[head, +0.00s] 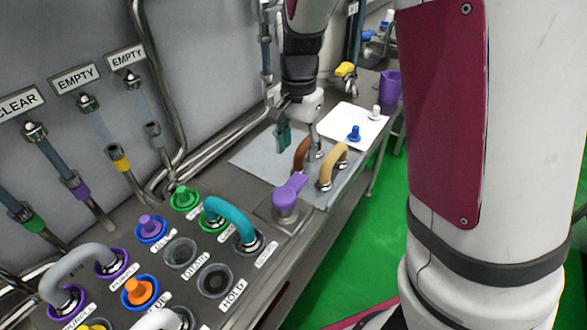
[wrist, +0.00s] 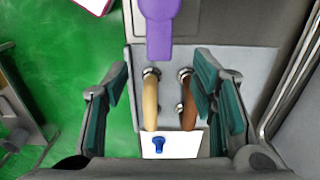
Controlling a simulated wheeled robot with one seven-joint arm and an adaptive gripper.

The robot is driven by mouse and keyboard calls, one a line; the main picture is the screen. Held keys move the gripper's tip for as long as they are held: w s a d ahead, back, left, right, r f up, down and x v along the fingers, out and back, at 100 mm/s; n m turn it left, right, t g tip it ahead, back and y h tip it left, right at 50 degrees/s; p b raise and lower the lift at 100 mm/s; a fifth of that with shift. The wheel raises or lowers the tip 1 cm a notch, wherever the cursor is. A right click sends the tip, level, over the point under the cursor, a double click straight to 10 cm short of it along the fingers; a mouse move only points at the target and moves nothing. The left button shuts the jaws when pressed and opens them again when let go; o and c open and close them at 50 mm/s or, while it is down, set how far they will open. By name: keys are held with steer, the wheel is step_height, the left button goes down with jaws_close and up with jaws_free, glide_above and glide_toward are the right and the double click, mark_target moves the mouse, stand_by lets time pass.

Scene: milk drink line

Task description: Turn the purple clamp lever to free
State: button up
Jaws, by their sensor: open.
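The purple clamp lever (head: 288,192) sits on a grey block on the bench, its handle angled up to the right in the head view. In the wrist view the purple lever (wrist: 159,25) is at the top centre, its handle pointing down the picture. My gripper (head: 298,142) is open and empty, above the bench on the far side of the lever. In the wrist view my gripper (wrist: 163,72) has its green-padded fingers wide apart, and the lever lies beyond the fingertips, apart from them. Any free or locked marking on the lever is not readable.
A tan hose (head: 332,168) and a brown hose (head: 301,153) stand just beyond the lever. A teal hose (head: 232,216) is close to its left. A white tray (head: 340,124) holds a blue plug (head: 354,133). Pipes run along the wall. Green floor lies right of the bench.

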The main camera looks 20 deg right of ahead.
mark_target(298, 179)
step_height(298, 179, down, 10)
steer(key=shift+r, duration=0.25)
jaws_close()
